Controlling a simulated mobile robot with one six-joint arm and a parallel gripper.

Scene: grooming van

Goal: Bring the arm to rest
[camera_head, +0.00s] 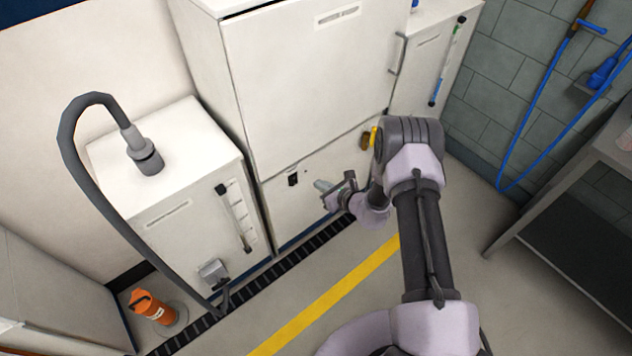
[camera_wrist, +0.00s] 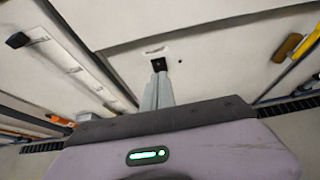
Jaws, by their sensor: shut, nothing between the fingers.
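My arm reaches up from the bottom right of the head view, bends at a dark elbow and folds down toward the cabinet. My gripper (camera_head: 321,186) is near the middle of that view, in front of the lower panel of the large white cabinet (camera_head: 310,75). In the wrist view my gripper (camera_wrist: 159,68) shows its grey fingers together, with nothing between them. Their tips appear just below a small black switch (camera_wrist: 158,64) on the white panel. The switch also shows in the head view (camera_head: 293,179), left of the gripper. I cannot tell the exact gap to the panel.
A white unit (camera_head: 190,190) with a grey hose (camera_head: 88,190) stands left. An orange cylinder (camera_head: 152,307) is on the floor. A grey table (camera_head: 560,185) stands right, below a blue hose (camera_head: 522,130). Floor with a yellow line (camera_head: 330,298) lies clear between.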

